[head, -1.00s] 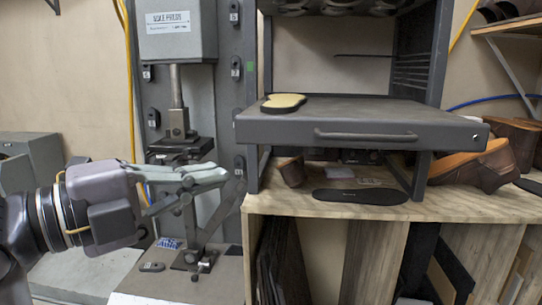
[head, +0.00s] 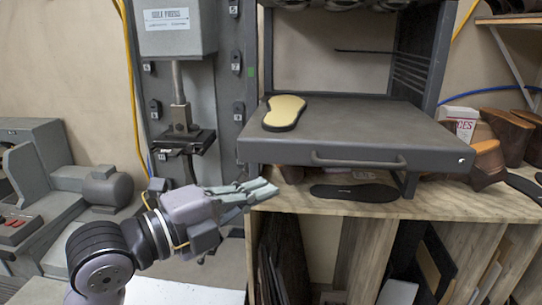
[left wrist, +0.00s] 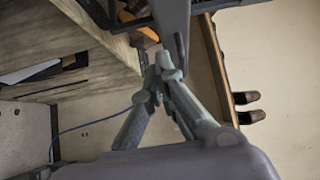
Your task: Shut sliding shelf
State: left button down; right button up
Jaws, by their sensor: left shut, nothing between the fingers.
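The sliding shelf (head: 350,120) is a dark grey slab pulled out from a dark rack, with a bar handle (head: 358,161) on its front face. A tan sole with a dark rim (head: 284,112) lies on its left part. My left gripper (head: 268,190) is shut and empty, just below the shelf's front left corner in the head view. In the left wrist view my closed fingertips (left wrist: 165,65) point toward a grey edge of the rack or shelf. I cannot tell whether they touch it. My right gripper is not in view.
A wooden bench (head: 310,201) stands under the shelf, with a black sole (head: 354,193) on it. Brown shoes (head: 488,160) and a white box (head: 459,122) stand at the right. A sole press (head: 177,40) stands at the left behind my arm.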

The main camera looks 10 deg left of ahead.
pick_arm(q)
jog(key=w, duration=0.2)
jog(key=w+d+p, duration=0.1)
jog(key=w+p, duration=0.1)
jog(key=w, duration=0.1)
jog(key=shift+w+d, duration=0.25)
jog(key=shift+w, duration=0.05)
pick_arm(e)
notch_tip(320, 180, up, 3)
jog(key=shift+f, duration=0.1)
